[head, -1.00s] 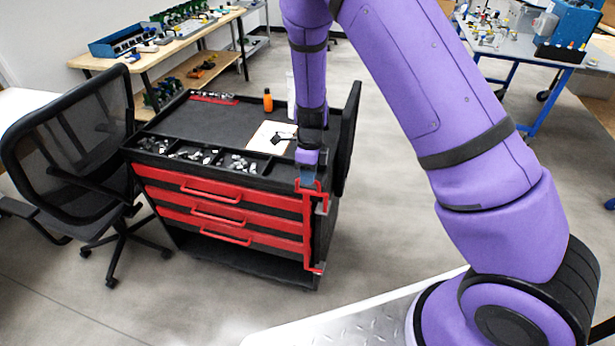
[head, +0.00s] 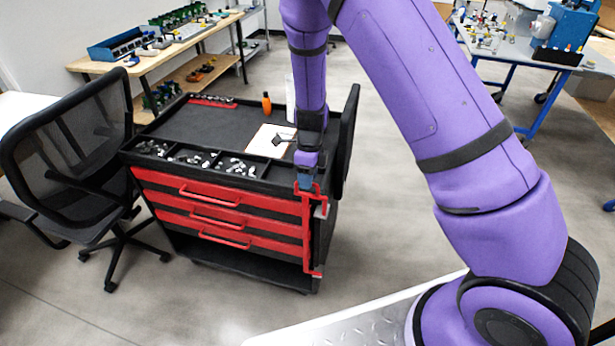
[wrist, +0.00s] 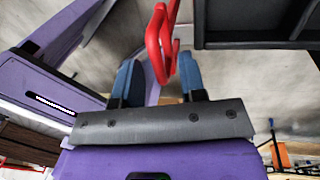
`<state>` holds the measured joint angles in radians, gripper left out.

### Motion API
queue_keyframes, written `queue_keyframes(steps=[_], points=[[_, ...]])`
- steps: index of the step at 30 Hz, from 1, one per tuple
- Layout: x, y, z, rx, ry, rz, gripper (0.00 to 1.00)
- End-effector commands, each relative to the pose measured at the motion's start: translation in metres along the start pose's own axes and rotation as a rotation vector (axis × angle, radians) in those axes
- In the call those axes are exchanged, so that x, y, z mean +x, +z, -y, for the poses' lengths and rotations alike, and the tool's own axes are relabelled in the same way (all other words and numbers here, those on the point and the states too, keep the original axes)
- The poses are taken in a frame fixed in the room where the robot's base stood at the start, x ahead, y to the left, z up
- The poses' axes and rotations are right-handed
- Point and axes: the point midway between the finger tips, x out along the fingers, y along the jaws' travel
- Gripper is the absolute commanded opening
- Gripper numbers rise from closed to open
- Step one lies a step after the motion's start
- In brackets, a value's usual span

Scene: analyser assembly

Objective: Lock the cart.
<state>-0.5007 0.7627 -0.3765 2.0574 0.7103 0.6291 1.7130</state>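The cart (head: 262,178) is black with three red drawers and stands left of centre in the head view. A red locking bar (head: 308,235) runs down its right front edge, with a red loop at its top. My gripper (head: 307,184) points down at that loop. In the wrist view the blue fingers of my gripper (wrist: 159,66) are spread apart, with the red loop (wrist: 163,42) between them and a gap visible beside it. Whether a finger touches the loop cannot be told. The bar's upper end is partly hidden by my gripper in the head view.
A black office chair (head: 75,150) stands close to the cart's left. A black side panel (head: 346,140) rises at its right. A clipboard (head: 270,140) and orange bottle (head: 266,103) are on top.

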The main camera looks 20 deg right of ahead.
Motion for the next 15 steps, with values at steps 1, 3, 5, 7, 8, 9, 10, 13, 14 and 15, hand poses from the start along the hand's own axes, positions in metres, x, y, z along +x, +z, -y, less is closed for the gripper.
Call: queue_keyframes(steps=[1,3,5,7,8,9,10,13,14,15], points=[[0.0,0.0,0.0,-0.001,0.0,0.0,0.38],[-0.001,0.0,0.0,-0.001,0.001,0.0,0.38],[-0.005,0.0,0.0,-0.002,0.001,0.0,0.38],[-0.012,0.001,0.0,-0.003,-0.001,0.001,0.38],[-0.017,0.001,0.0,-0.003,-0.002,0.001,0.38],[-0.023,0.001,0.0,-0.002,-0.002,0.002,0.38],[-0.028,0.001,0.0,-0.002,-0.001,0.002,0.38],[-0.048,0.001,0.0,-0.002,-0.002,0.003,0.38],[-0.054,0.001,0.0,-0.002,-0.003,0.003,0.38],[-0.061,0.001,0.0,-0.004,-0.002,0.003,0.38]])
